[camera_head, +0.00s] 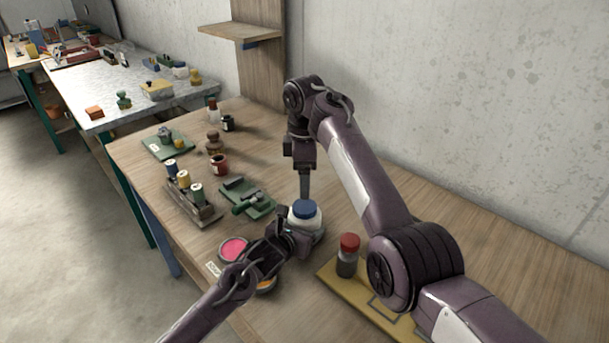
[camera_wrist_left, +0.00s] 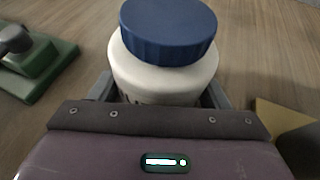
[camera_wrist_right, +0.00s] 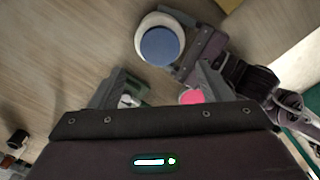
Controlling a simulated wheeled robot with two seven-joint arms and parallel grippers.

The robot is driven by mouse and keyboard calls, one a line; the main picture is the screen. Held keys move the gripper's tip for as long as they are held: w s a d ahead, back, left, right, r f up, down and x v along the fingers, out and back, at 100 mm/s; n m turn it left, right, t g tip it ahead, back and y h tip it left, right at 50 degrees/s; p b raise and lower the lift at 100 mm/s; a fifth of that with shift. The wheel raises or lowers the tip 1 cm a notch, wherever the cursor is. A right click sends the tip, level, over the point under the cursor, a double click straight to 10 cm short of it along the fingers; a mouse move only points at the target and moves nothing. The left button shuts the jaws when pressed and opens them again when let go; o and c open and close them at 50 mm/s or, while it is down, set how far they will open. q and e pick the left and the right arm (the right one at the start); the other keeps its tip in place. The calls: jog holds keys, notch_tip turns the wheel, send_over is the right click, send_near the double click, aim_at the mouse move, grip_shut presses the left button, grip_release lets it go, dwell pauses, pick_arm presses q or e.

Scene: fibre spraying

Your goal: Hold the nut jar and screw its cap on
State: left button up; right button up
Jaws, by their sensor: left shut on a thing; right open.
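The nut jar is a white, round jar (camera_head: 318,231) with a blue cap (camera_head: 304,209) sitting on its top. It stands upright near the middle of the wooden table. My left gripper (camera_head: 290,243) is shut around the jar's body; the left wrist view shows the white body (camera_wrist_left: 160,82) between its fingers, under the ribbed blue cap (camera_wrist_left: 168,32). How tightly the cap sits cannot be told. My right gripper (camera_head: 305,196) points down just above or behind the cap, open. In the right wrist view the cap (camera_wrist_right: 160,46) lies beyond the open, empty fingers (camera_wrist_right: 160,78).
A dark jar with a red lid (camera_head: 348,255) stands on a yellow board (camera_head: 328,272) to the right. A pink tin (camera_head: 233,249) is left of my left gripper. A green tool (camera_head: 246,198) and a spool rack (camera_head: 193,204) stand further left. The wall closes the back.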

aim_at(305, 205)
jog(key=shift+f, duration=0.1)
jog(key=shift+f, duration=3.95)
jog(key=c, duration=1)
jog(key=m, duration=0.4)
jog(key=shift+m, duration=0.4)
jog(key=o, duration=1.2)
jog(key=shift+c, duration=0.2)
jog(key=shift+r, duration=0.15)
notch_tip(305, 205, up, 12)
